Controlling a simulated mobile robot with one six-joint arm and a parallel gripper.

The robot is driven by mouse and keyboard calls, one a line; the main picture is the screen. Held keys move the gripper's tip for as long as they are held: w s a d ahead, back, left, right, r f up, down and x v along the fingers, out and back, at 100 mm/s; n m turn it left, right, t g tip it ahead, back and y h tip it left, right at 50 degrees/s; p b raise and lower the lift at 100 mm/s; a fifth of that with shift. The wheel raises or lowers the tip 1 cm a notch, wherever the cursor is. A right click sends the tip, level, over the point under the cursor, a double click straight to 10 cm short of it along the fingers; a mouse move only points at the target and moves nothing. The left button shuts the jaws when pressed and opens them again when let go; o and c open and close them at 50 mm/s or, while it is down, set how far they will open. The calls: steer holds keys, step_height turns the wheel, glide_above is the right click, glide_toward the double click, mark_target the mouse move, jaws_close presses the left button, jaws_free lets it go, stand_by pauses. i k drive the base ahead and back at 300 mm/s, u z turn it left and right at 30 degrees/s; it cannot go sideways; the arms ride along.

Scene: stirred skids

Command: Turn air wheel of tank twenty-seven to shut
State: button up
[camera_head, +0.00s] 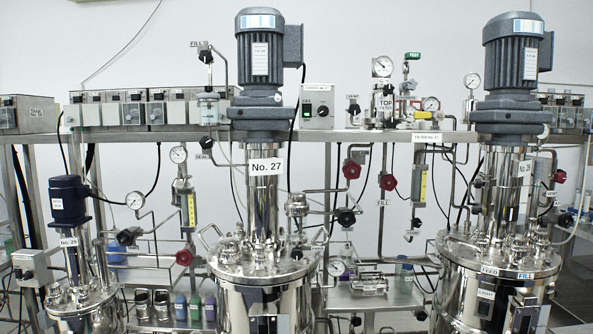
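Tank twenty-seven (262,269) is the steel vessel in the middle, with a grey-blue motor (260,52) on a column above it and a white "No. 27" label (266,167). A red wheel (351,169) and a black wheel (346,217) are on piping to its right. Another red wheel (388,182) is further right, above a small tag that seems to read "FILL" (383,203). A red wheel (184,257) sits left of the tank. I cannot read an "air" tag on any wheel, nor tell which wheels are open or shut. My gripper is not in view.
Tank 29 (82,301) with a blue motor stands at left, and tank 26 (500,268) at right. A horizontal rail (340,136) carries control boxes. Gauges, flowmeters and thin pipes crowd the gaps between tanks. Small bottles (195,306) stand on a shelf left of tank twenty-seven.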

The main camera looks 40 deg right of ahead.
mark_target(351, 165)
steer(key=z, duration=0.75)
steer(key=i, duration=0.5)
steer(key=z, duration=0.05)
